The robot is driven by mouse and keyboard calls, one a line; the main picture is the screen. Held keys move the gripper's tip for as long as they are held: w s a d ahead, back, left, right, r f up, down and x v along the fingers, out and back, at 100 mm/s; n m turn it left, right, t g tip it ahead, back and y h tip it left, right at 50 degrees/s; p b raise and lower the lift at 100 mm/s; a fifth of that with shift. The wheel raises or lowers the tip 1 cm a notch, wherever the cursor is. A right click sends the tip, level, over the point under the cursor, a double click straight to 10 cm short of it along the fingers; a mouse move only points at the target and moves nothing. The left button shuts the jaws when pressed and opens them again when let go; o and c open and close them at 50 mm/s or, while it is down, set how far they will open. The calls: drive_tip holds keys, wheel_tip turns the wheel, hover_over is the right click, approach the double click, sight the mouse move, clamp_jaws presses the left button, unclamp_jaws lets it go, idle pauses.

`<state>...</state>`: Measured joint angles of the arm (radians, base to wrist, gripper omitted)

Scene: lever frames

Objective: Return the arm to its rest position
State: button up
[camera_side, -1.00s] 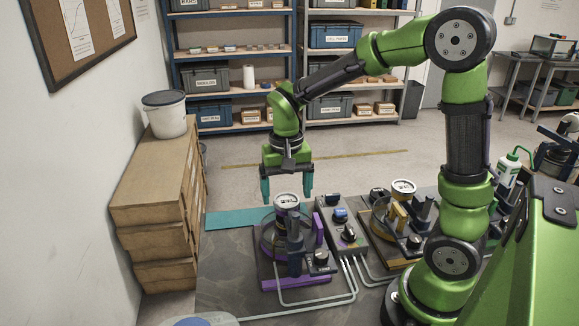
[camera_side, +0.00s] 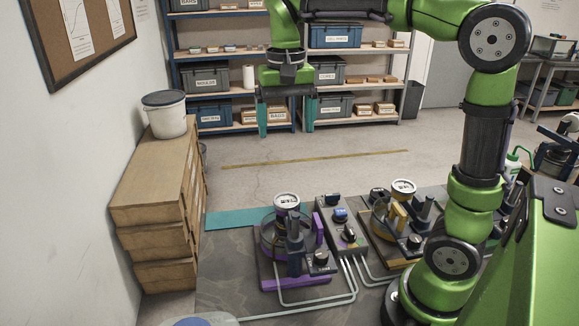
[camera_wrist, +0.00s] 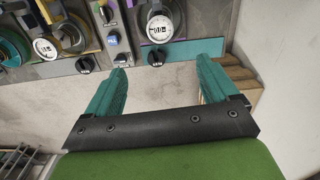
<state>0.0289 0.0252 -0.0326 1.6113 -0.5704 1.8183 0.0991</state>
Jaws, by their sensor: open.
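My gripper (camera_side: 287,120) has two teal fingers spread apart with nothing between them. In the side view it hangs pointing down, high above the workbench, in front of the shelves at the back. The wrist view also shows my gripper (camera_wrist: 160,85), with its two teal fingers apart over bare floor. The purple-based device (camera_side: 293,270) with a round gauge stands on the bench, well below the gripper and apart from it. It also shows at the top of the wrist view (camera_wrist: 178,52).
Wooden crates (camera_side: 152,210) with a white bucket (camera_side: 164,117) stand at the left. Shelves (camera_side: 228,53) with bins line the back. The floor between is clear.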

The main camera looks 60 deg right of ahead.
drive_tip(key=shift+w, duration=0.1)
drive_tip(key=s+a+f+n+t+y, duration=0.1)
drive_tip(key=s+a+f+n+t, duration=0.1)
drive_tip(key=s, duration=0.3)
drive_tip(key=s+a+f+n+t+y, duration=0.1)
drive_tip(key=s+a+f+n+t, duration=0.1)
drive_tip(key=s+t, duration=0.3)
drive_tip(key=shift+s+a+f, duration=0.6)
drive_tip(key=shift+a+f, duration=0.1)
drive_tip(key=shift+f, duration=0.2)
idle(1.6)
